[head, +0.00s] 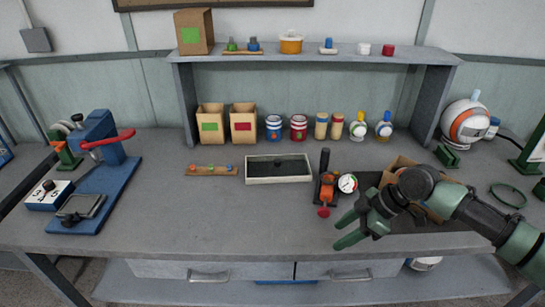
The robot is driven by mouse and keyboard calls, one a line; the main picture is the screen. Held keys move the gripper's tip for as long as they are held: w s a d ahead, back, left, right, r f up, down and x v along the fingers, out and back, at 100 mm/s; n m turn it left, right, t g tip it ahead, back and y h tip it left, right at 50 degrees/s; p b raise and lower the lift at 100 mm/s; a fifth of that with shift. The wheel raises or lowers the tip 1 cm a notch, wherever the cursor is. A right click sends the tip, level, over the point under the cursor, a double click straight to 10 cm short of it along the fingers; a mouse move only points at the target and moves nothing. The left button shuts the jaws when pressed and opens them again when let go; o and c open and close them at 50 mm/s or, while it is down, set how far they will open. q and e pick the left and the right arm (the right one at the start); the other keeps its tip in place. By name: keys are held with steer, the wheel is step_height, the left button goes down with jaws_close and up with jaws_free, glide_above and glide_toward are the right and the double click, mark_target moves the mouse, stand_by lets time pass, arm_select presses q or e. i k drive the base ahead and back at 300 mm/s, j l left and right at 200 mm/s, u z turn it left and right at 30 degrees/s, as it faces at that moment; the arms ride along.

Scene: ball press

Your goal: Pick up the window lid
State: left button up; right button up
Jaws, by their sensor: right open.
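A flat rectangular piece (248,181) with a cream frame, a dark middle and a small dark knob lies near the middle of the bench; it looks like the window lid. A smaller grey-framed dark plate (88,203) lies on the blue press base at the left, so I cannot be fully sure which is the lid. My right gripper (341,230) is open and empty, its green fingers over the bench's front area. It is to the right of and nearer than the cream-framed piece, apart from it. My left gripper is out of view.
An orange-and-black tool with a gauge (347,183) stands between the cream-framed piece and my right gripper. A wooden strip with coloured knobs (211,169) lies left of the piece. Boxes and jars (298,128) line the back. The bench front left of centre (200,215) is clear.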

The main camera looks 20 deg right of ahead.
mark_target(280, 168)
steer(key=i, duration=1.3)
